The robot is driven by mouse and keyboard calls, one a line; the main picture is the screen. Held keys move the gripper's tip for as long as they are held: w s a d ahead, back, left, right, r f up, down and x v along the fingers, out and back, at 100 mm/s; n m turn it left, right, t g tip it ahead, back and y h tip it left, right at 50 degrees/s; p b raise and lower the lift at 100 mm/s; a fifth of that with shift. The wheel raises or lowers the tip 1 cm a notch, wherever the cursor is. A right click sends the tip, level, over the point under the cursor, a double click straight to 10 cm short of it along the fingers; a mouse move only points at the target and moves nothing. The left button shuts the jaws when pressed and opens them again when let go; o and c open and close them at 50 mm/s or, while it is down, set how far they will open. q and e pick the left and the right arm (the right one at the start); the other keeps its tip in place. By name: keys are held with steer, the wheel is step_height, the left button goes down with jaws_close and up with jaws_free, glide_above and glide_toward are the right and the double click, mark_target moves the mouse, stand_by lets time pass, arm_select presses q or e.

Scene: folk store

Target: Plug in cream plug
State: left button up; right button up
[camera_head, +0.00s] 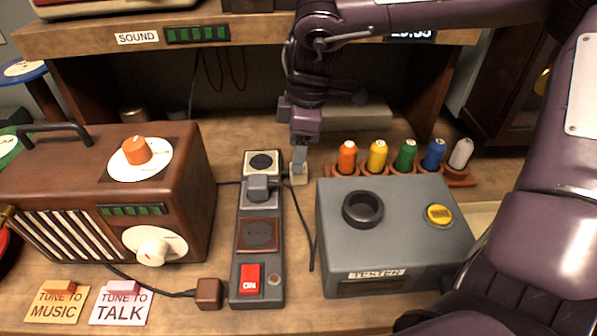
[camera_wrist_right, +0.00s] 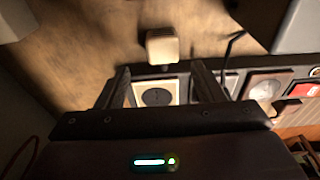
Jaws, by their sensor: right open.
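The cream plug (camera_head: 298,176) sits on the bench just right of the power strip (camera_head: 246,270), partly hidden by my right gripper (camera_head: 299,155). In the right wrist view the cream plug (camera_wrist_right: 162,46) shows just beyond the spread fingertips of my right gripper (camera_wrist_right: 163,76), which is open and empty. The strip's far socket, with a cream surround (camera_head: 274,154), is empty; it also shows between the fingers in the right wrist view (camera_wrist_right: 158,96). A grey plug (camera_head: 259,187) is in the strip behind the empty brown-framed socket (camera_head: 258,235). My left gripper is not in view.
A wooden radio (camera_head: 100,190) stands left and a grey tester box (camera_head: 390,250) right. A brown plug (camera_head: 209,293) on a cord lies by the strip's near end. Coloured spools (camera_head: 376,156) line the back. The shelf (camera_head: 260,30) overhangs behind. A dark cable runs right of the strip.

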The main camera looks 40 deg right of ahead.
mark_target(301, 178)
steer(key=f, duration=0.4)
steer(key=shift+s+d+f, duration=0.1)
steer(key=shift+s+f, duration=0.15)
steer(key=shift+s, duration=0.1)
steer(key=shift+w+f, duration=0.1)
steer(key=shift+f, duration=0.25)
steer(key=c, duration=1)
steer(key=shift+r, duration=0.1)
